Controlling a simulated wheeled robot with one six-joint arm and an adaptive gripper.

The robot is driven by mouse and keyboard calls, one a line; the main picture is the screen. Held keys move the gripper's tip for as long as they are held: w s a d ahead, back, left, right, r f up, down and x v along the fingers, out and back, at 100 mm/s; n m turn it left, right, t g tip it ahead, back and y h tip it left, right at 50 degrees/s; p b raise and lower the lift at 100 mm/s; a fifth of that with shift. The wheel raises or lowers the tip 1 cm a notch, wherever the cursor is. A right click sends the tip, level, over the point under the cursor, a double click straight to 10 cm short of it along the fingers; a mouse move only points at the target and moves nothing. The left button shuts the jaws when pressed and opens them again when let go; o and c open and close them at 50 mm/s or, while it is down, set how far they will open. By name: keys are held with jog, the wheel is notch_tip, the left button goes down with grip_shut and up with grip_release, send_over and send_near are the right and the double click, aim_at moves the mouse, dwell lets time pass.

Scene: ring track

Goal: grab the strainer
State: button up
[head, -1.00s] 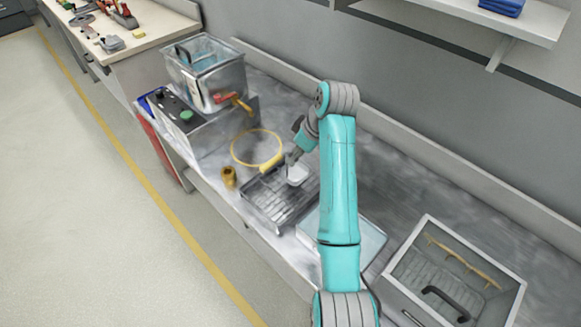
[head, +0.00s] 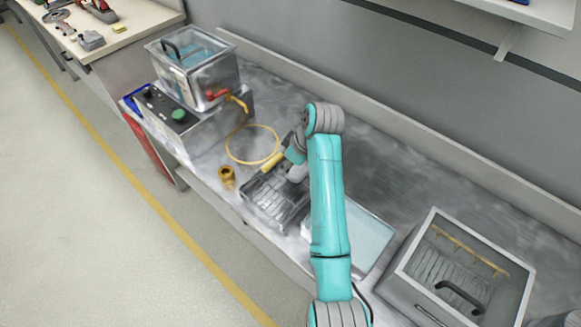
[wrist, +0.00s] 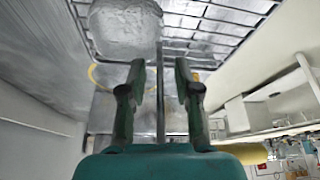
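The strainer (wrist: 125,28) shows in the wrist view as a pale round mesh bowl at the top, over a wire rack. Its thin straight metal handle runs down between the two fingers of my gripper (wrist: 158,85). The fingers stand apart, one on each side of the handle, with a visible gap on both sides. In the head view the strainer bowl (head: 297,173) is a small whitish shape on the dark rack (head: 268,203). There, my gripper is mostly hidden by my teal arm, just beside the bowl.
A yellow ring (head: 229,153) with a yellow cylinder (head: 272,161) lies behind the rack. A brass cup (head: 227,179) stands left. A clear tank (head: 213,80) sits on a metal unit at the back.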

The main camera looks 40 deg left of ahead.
grip_shut()
jog(key=shift+r, duration=0.1)
